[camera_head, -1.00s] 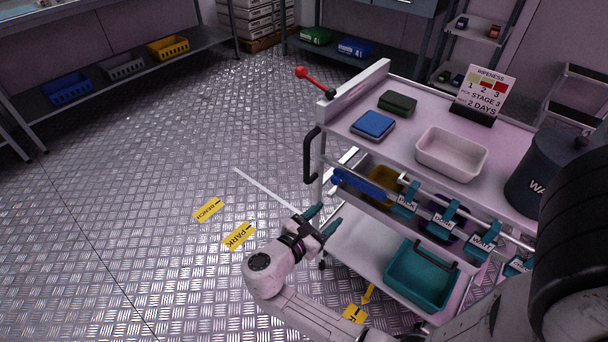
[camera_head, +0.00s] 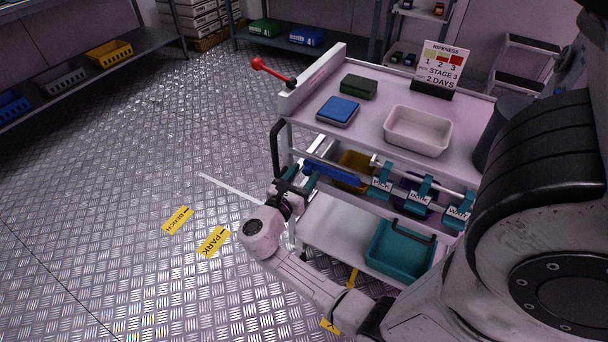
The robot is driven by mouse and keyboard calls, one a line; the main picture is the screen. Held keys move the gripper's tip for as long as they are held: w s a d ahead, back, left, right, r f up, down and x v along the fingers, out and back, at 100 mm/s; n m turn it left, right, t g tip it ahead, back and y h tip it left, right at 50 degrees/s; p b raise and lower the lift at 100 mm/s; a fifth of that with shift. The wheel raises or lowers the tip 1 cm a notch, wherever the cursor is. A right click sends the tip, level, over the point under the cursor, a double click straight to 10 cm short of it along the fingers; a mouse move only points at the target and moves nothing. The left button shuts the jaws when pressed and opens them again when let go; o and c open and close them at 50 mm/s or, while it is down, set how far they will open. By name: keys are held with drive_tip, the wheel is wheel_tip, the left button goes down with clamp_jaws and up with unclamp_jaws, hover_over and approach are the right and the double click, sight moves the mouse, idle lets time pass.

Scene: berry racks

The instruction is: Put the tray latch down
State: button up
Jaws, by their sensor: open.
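A blue bar (camera_head: 332,173), which may be the tray latch, lies along the front of the cart (camera_head: 470,98) just below its top deck. It slopes slightly down to the right. A red-knobbed lever (camera_head: 271,69) sticks out up and left from the cart's back left corner; I cannot tell for sure which of the two is the latch. My gripper (camera_head: 300,183) is open and empty, with teal fingers close to the left end of the blue bar. My wrist hides part of the fingers, and I cannot tell whether they touch the bar.
A black handle (camera_head: 276,150) stands at the cart's left end, close to my gripper. Teal tags (camera_head: 381,187) hang from the front rail, right of the blue bar. A teal bin (camera_head: 398,250) sits on the lower shelf.

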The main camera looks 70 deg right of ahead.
drive_tip(key=shift+d, duration=0.3)
drive_tip(key=shift+s, duration=0.1)
drive_tip(key=shift+c, duration=0.4)
clamp_jaws()
